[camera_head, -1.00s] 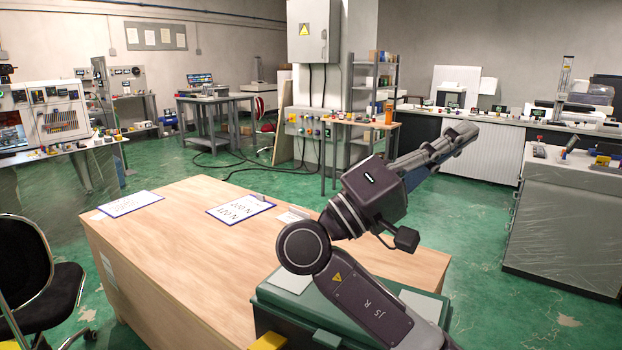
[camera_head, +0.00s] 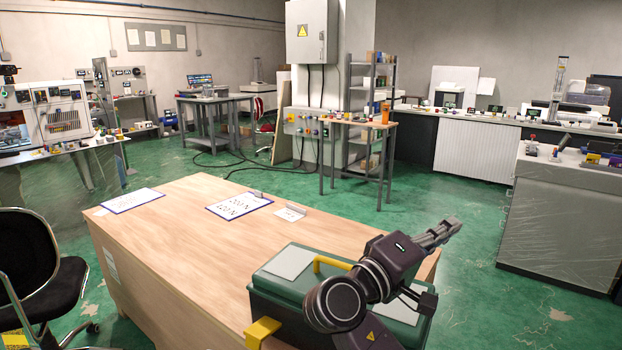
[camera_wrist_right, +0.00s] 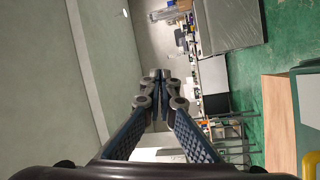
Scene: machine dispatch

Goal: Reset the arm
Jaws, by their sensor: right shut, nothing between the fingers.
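My right gripper (camera_head: 440,231) is at the end of my right arm, above the right end of the wooden table in the head view. In the right wrist view its fingers (camera_wrist_right: 161,75) are together, shut, with nothing between them. My right arm passes in front of a green toolbox (camera_head: 268,283) and hides part of its lid and front. My left gripper is not in view.
The wooden table (camera_head: 170,245) carries papers (camera_head: 239,205) and the toolbox with yellow handles. A black chair (camera_head: 35,265) stands at the left. A grey cabinet (camera_head: 560,225) stands at the right. Green floor is free beyond the table.

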